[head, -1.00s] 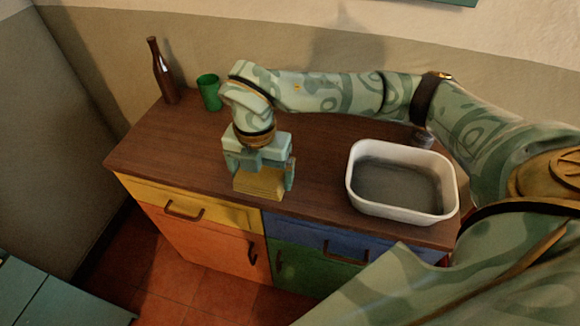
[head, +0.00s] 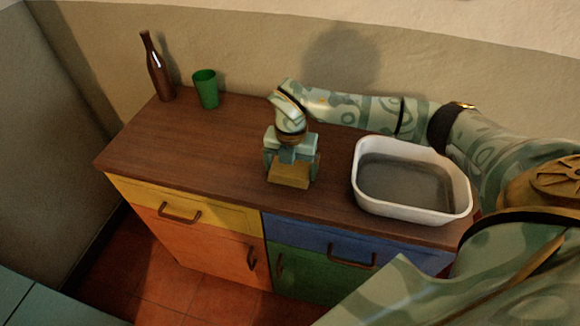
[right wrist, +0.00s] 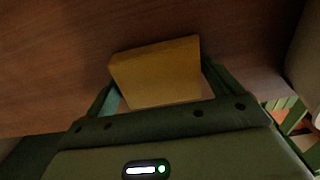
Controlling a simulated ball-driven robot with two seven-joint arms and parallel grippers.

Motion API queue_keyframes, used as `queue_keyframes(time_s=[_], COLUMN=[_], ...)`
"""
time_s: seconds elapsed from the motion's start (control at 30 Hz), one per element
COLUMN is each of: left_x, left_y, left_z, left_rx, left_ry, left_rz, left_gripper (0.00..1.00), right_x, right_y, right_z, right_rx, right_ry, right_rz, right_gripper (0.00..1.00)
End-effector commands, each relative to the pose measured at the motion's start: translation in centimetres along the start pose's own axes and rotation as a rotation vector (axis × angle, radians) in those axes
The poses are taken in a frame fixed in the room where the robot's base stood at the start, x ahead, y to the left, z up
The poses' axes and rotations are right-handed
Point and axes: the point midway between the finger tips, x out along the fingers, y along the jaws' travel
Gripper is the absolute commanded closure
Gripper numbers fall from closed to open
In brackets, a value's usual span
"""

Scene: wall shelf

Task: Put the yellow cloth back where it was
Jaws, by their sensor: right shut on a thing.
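The yellow cloth (head: 289,175) is a folded, block-like piece in my right gripper (head: 291,168). The gripper is shut on it, one finger on each side, over the wooden counter top between the basin and the left end. In the right wrist view the cloth (right wrist: 157,74) sits between the fingers above the brown wood. I cannot tell whether the cloth touches the wood. My left gripper is not in view.
A white basin (head: 362,200) with a grey inside stands to the right of the gripper. A brown bottle (head: 158,72) and a green cup (head: 206,90) stand at the back left. The left part of the counter (head: 190,140) is clear. Coloured drawers and doors (head: 180,212) are below its front edge.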

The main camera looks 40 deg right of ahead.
Motion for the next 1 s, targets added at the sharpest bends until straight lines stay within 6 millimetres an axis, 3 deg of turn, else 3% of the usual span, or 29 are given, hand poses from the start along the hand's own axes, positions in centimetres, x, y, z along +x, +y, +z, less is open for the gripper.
queue_keyframes(time_s=[0.27,0.3,0.6,0.77,1.0], left_x=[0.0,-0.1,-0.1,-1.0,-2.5], left_y=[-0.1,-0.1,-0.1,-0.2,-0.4], left_z=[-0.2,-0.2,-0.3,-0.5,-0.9], left_rx=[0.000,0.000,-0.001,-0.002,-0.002], left_ry=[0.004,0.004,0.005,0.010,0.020], left_rz=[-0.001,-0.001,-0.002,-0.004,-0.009], left_gripper=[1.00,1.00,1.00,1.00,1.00], right_x=[0.1,0.1,-0.2,-2.9,-8.7], right_y=[0.0,0.0,0.0,0.0,0.0], right_z=[0.0,0.0,0.0,0.1,0.1], right_rx=[0.000,0.000,0.000,0.000,0.000], right_ry=[-0.001,-0.001,-0.002,-0.006,-0.005], right_rz=[-0.001,0.000,0.001,0.003,0.003], right_gripper=[0.31,0.01,0.00,0.00,0.00])
